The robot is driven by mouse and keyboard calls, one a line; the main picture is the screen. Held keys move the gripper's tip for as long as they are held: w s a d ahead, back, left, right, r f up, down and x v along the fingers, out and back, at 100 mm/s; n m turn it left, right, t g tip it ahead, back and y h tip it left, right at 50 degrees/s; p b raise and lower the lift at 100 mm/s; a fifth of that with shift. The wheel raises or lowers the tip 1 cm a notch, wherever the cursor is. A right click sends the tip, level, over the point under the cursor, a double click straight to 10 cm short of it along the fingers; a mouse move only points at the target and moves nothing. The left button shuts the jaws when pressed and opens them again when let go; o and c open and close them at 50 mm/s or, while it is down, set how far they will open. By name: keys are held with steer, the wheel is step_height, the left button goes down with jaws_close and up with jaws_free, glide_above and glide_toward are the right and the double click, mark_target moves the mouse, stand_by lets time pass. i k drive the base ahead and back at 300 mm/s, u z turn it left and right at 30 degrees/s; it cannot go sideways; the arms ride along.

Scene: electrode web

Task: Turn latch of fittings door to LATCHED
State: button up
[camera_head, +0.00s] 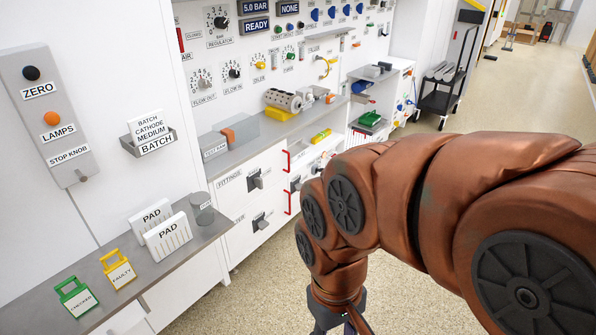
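The fittings door (270,161) is a white panel on the front of the cabinet below the bench, marked FITTINGS. Its latch (255,181) is a dark grey handle on a light plate. The door looks closed. Small lettering around the latch is too small to read, so I cannot tell which position it is in. My gripper (337,318) is at the bottom edge, low over the floor, to the right of and apart from the latch. Its fingers are mostly cut off by the frame, so its opening is hidden.
A second door with a similar latch (261,222) is just below. Red bar handles (287,161) stick out at the doors' right. A grey counter (150,272) with pads and tags juts out at left. Speckled floor (240,305) before the doors is clear.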

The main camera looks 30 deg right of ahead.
mark_target(258, 181)
steer(key=z, duration=0.25)
steer(key=i, duration=1.4)
steer(key=u, duration=0.65)
